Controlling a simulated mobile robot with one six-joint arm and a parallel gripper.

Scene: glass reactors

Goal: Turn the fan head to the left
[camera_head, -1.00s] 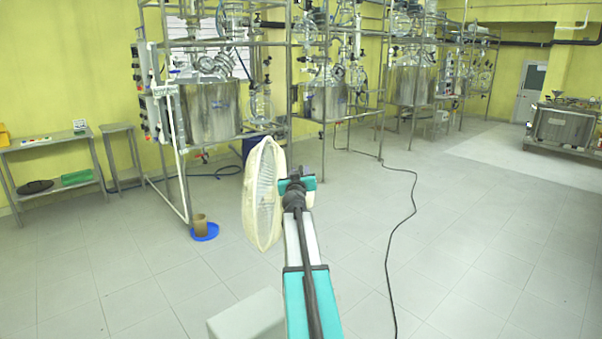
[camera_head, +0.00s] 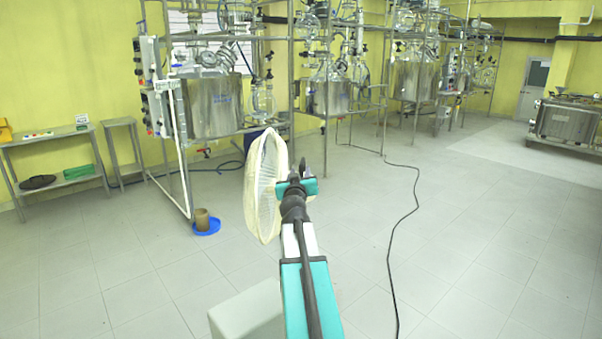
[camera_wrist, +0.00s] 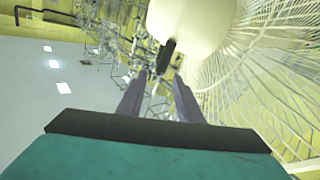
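The fan head (camera_head: 264,188) is a round cream wire cage, seen nearly edge-on in the head view just left of the arm's end. In the wrist view its cage (camera_wrist: 255,75) fills the right side, and its rounded cream housing (camera_wrist: 192,18) is at the top. A dark knob (camera_wrist: 168,54) sticks out of the housing. My gripper (camera_wrist: 159,76) is open, its two fingers apart, with the knob just beyond and between the tips. I cannot tell whether they touch it. In the head view my gripper (camera_head: 301,172) is beside the fan, partly hidden by my wrist.
A brown pot (camera_head: 202,216) on a blue dish stands on the floor at left. Steel frames with glass reactors (camera_head: 212,105) line the back. A side table (camera_head: 45,140) is at far left. A black cable (camera_head: 402,225) lies on the otherwise clear floor at right.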

